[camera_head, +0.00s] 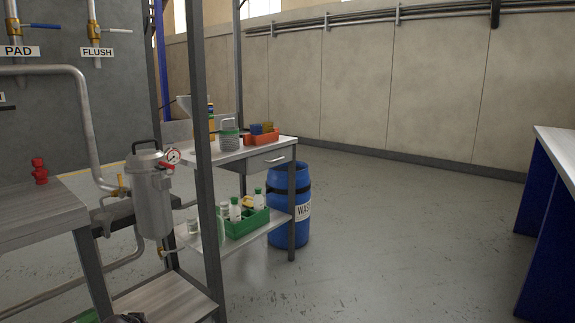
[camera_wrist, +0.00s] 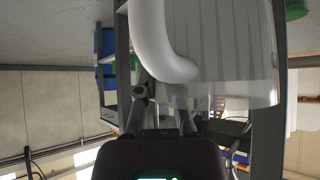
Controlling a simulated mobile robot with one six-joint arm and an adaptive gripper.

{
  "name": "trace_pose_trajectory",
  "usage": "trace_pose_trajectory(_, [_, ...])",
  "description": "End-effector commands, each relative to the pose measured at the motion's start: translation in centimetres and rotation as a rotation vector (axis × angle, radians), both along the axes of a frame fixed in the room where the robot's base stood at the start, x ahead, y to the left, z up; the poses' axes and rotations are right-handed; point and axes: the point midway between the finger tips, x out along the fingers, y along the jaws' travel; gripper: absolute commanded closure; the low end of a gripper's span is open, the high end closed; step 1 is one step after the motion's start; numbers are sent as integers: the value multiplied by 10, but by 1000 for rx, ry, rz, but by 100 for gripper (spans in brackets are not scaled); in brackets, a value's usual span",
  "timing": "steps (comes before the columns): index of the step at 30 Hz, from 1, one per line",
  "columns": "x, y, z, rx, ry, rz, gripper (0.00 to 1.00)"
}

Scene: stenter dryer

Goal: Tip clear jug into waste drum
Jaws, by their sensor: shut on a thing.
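My gripper (camera_wrist: 164,92) is shut on the white handle (camera_wrist: 158,38) of the clear jug (camera_wrist: 222,50) in the wrist view. The jug's transparent body fills the upper middle of that view, and shelving shows through it. That view is upside down, and I cannot tell what the jug holds. In the head view the blue waste drum (camera_head: 288,180) stands upright on the floor just right of the work table, with a black band and a white label partly hidden by a table leg. The jug is not seen clearly in the head view.
The table (camera_head: 235,153) holds a grey-green container (camera_head: 229,135) and an orange bin (camera_head: 262,138). Its lower shelf carries a green crate (camera_head: 245,226) of bottles. A metal filter vessel (camera_head: 150,195) and a frame post (camera_head: 203,160) stand nearer. Floor right of the drum is clear.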

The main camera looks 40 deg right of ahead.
Motion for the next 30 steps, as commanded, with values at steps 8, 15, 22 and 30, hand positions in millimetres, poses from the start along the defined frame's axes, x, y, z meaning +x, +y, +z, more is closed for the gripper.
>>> trace_pose_trajectory(8, [0,0,45,-1,-1,0,100])
trace_pose_trajectory(15, [0,0,77,-1,-1,0,100])
trace_pose_trajectory(22, [0,0,108,-1,-1,0,100])
trace_pose_trajectory(30, [0,0,144,-1,-1,0,100])
